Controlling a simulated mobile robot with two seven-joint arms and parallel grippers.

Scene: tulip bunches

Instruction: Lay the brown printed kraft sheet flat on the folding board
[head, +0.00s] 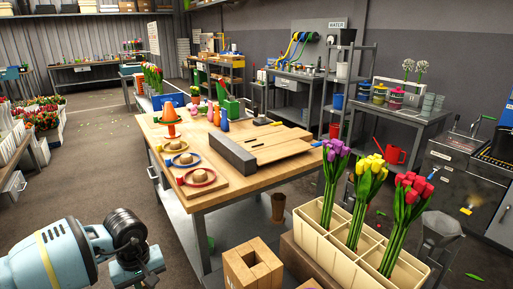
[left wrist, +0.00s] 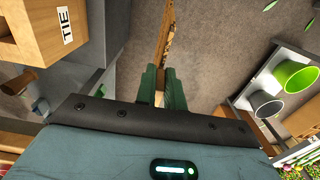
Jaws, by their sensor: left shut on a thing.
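In the left wrist view my left gripper (left wrist: 164,82) has its two green fingers shut on a thin brown printed sheet (left wrist: 165,36), seen almost edge-on and reaching out past the fingertips. The floor shows behind it. In the head view part of my left arm shows at the lower left, but its fingers and the sheet are out of frame. A flat wooden board with dark slots (head: 283,140), which looks like the folding board, lies on the wooden table beside a long grey block (head: 234,157). My right gripper is in neither view.
The wooden table (head: 232,196) also holds ringed stands (head: 197,178), an orange cone and small coloured items. A cream divided crate (head: 340,238) with purple, yellow and red tulips stands in front. A box marked TIE (left wrist: 62,25) and a green-lined bucket (left wrist: 294,76) flank the left gripper.

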